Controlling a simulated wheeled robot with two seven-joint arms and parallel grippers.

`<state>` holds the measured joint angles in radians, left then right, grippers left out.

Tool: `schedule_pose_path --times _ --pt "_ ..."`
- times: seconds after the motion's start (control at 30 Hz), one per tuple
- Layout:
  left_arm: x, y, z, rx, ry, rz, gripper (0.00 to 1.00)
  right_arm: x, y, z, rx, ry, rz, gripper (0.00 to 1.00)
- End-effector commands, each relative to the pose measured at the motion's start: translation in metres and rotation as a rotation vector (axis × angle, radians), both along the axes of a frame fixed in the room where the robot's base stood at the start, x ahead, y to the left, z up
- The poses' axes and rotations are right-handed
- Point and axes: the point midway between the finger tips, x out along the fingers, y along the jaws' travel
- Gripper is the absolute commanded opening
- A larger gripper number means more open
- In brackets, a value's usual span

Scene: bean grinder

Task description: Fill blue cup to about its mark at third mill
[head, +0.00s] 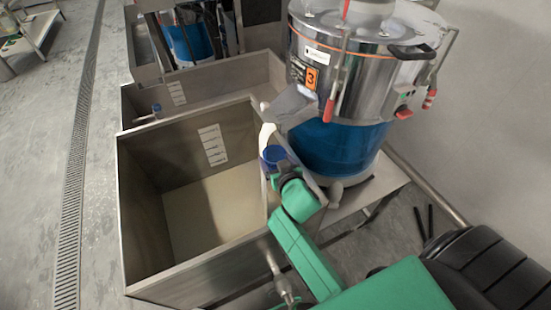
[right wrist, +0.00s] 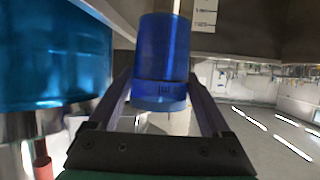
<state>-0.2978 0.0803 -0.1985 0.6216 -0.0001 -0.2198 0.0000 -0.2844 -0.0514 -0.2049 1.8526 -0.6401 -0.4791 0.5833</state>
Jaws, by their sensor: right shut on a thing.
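The blue cup (head: 272,154) is upright in my right gripper (head: 277,168), over the right rim of the front steel bin. In the right wrist view the cup (right wrist: 163,50) stands between the two dark fingers, with small dark markings on its lower part. The third mill (head: 345,55) is a steel drum with an orange "3" label over a blue lower body. Its steel spout (head: 293,104) tilts down toward the cup. A pale stream (head: 266,135) runs down into the cup mouth. It also shows above the cup in the right wrist view (right wrist: 176,6). The fill level inside is hidden.
The front bin (head: 146,222) has a pale floor and a white scale on its wall. Another bin (head: 176,95) and another blue-bodied mill (head: 189,42) stand behind. Red-tipped handles stick out from the third mill.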

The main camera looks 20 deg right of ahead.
Motion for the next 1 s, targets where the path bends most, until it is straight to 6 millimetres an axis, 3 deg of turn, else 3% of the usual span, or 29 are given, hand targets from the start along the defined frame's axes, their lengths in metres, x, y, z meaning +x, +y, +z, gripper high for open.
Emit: schedule_pose_path --times 0.43,1.0 --pt "-0.006 0.0 -0.001 0.0 0.01 -0.001 0.5 0.004 0.0 0.0 0.0 -0.002 0.0 0.28" --pt "-0.002 -0.001 -0.019 -0.001 0.002 -0.002 0.5 0.073 0.005 -0.002 -0.001 -0.002 -0.001 0.28"
